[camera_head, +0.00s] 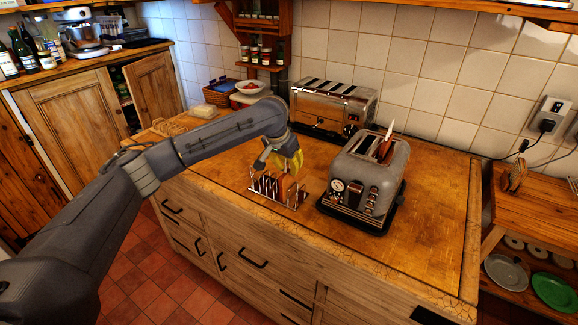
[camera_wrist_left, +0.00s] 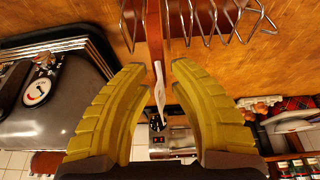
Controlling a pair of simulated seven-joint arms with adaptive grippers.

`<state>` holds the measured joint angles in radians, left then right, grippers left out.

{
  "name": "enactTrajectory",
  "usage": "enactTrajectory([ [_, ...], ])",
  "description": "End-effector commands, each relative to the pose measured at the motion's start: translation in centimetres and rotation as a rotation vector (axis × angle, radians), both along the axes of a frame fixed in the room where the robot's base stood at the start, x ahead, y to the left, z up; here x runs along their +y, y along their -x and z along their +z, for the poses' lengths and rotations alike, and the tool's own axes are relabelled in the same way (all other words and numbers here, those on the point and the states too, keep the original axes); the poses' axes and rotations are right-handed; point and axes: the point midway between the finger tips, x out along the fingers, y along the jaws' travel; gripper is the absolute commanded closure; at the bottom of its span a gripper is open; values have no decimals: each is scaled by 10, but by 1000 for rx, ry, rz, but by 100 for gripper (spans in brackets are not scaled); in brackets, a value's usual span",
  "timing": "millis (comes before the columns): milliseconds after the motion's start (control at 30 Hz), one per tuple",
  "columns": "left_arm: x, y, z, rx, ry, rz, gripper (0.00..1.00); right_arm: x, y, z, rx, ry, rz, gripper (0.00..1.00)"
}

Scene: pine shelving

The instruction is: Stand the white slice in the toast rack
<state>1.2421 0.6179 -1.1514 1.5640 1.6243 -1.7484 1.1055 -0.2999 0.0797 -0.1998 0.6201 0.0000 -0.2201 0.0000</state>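The wire toast rack (camera_head: 268,187) stands on the worktop, left of the grey toaster (camera_head: 353,187). An orange-brown slice (camera_head: 286,187) stands upright in it. My left gripper (camera_head: 283,163) is over the rack, fingers pointing down. A pale piece (camera_head: 390,128) sticks up from the toaster beside a brown slice (camera_head: 384,150). My right gripper is out of view.
A long chrome toaster (camera_head: 330,105) stands against the tiled wall. A white bowl (camera_head: 250,87) and a basket (camera_head: 220,92) are at the back left. The worktop right of the grey toaster is clear. A lower shelf with a green plate (camera_head: 555,291) is at right.

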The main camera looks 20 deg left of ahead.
Motion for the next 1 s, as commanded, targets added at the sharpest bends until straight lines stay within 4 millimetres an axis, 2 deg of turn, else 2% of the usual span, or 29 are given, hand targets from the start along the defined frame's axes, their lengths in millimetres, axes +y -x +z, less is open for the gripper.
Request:
enactTrajectory([
  [33, 0, 0, 0, 0, 0, 0, 73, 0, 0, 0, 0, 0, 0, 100],
  [100, 0, 0, 0, 0, 0, 0, 65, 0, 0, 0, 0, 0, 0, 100],
  [467, 1, 1, 6, -1, -1, 0, 65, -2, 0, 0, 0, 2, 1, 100],
  [1000, 10, 33, 85, -4, -1, 0, 65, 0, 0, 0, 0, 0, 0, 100],
])
